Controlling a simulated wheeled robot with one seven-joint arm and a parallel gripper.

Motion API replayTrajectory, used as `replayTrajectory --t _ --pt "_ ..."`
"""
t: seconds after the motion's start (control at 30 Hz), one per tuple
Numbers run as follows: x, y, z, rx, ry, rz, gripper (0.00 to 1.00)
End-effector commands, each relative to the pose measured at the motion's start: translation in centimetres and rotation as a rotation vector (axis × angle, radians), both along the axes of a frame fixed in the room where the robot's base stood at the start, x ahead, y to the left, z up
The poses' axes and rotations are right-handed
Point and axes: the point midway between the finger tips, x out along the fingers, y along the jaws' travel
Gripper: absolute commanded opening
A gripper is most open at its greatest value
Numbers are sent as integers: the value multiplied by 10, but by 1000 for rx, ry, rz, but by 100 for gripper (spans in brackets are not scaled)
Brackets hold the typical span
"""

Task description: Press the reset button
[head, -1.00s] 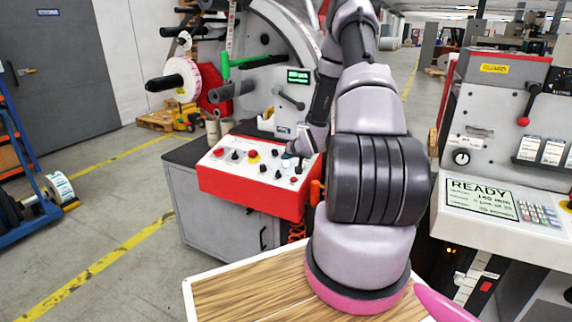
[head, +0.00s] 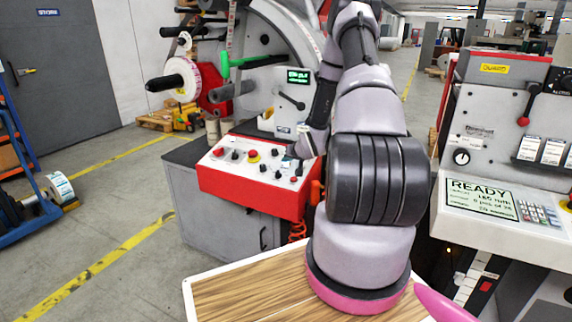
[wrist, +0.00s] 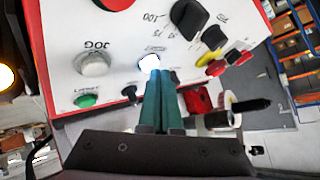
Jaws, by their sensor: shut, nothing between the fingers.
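My gripper (wrist: 158,74) is shut and empty, its teal fingers pointing at the control panel (wrist: 60,25). A small lit white button (wrist: 149,62) sits right at the fingertips; its small label is too blurred to read surely, so I cannot confirm it is the reset button. The fingertips overlap its lower edge in the wrist view; I cannot tell whether they touch it. In the head view my gripper (head: 297,155) is over the right part of the red-fronted panel (head: 250,196), and that button is not clearly visible there.
Near the white button are a JOG button (wrist: 93,63), a green button (wrist: 86,100), a black dial (wrist: 188,18) and a small black knob (wrist: 129,92). A red emergency button (head: 253,153) is on the panel. A wooden-topped table (head: 240,298) stands in front.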

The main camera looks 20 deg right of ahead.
Motion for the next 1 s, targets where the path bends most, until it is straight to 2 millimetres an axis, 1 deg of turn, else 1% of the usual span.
replayTrajectory --t 0.37,0.67,1.0 --pt "1 -1 -5 0 0 0 0" --pt "1 -1 -4 0 0 0 0" --pt "-1 2 10 -1 -1 1 0"
